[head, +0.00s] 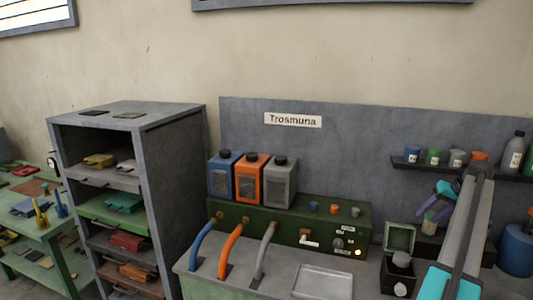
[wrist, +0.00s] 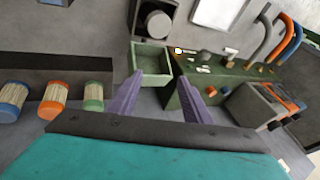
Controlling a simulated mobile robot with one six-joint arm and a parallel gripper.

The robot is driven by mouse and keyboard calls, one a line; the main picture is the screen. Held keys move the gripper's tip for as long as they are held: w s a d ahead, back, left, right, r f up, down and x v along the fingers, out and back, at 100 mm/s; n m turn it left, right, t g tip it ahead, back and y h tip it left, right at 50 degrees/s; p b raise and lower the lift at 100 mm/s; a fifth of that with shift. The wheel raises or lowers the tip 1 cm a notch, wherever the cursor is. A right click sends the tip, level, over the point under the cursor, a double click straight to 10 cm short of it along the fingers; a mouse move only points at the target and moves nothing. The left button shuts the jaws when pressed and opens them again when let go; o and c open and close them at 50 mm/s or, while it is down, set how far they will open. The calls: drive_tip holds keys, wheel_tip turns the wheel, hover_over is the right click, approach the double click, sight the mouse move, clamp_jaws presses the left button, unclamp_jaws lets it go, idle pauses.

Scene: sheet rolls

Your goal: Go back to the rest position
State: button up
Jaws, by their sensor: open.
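My gripper (head: 434,206) is raised at the right of the head view, in front of the grey back panel and beside the wall shelf. In the wrist view, its two purple fingers (wrist: 160,95) stand apart with nothing between them. The small open green box (wrist: 152,62) shows beyond the fingertips, apart from them. In the head view my arm hides part of the wall shelf and the bench at the right.
A dark shelf (head: 408,164) holds several coloured cups and a grey bottle (head: 514,152). Blue, orange and grey canisters (head: 252,178) stand on a green machine (head: 290,222) with hoses. A grey rack (head: 172,150) with trays stands left. The open green box (head: 399,240) is below my gripper.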

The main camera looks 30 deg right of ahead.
drive_tip(key=w+a+f+n+g, duration=0.1)
drive_tip(key=w+a+f, duration=0.6)
drive_tip(key=a, duration=0.4)
drive_tip(key=w+a+f+n+g+y, duration=0.1)
drive_tip(key=w+a+f, duration=0.5)
drive_tip(key=a, duration=0.6)
drive_tip(key=w+a+f+n+g, duration=0.1)
drive_tip(key=w+a+f, duration=0.6)
drive_tip(key=a, duration=0.4)
drive_tip(key=s+a+f+n+g, duration=0.1)
drive_tip(key=a+f, duration=0.3)
drive_tip(key=a, duration=0.7)
drive_tip(key=s+a+f+n+h, duration=0.15)
drive_tip(key=a+f, duration=0.25)
drive_tip(key=a, duration=0.7)
drive_tip(key=s+a+f+n+g+y, duration=0.1)
drive_tip(key=a+f, duration=0.4)
drive_tip(key=a, duration=0.7)
drive_tip(key=s+a+f+n+h, duration=0.1)
drive_tip(key=s+a+f, duration=0.2)
drive_tip(key=s+a, duration=0.55)
drive_tip(key=s+a+f+g+b, duration=0.1)
drive_tip(key=s+f+g+b, duration=0.2)
drive_tip(key=s+f, duration=0.9)
drive_tip(key=s+a+f+g+b, duration=0.1)
drive_tip(key=s+f+g+b, duration=0.2)
drive_tip(key=s+f+b, duration=0.6)
drive_tip(key=w+x, duration=0.1)
drive_tip(key=x, duration=0.8)
drive_tip(key=shift+f, duration=0.7)
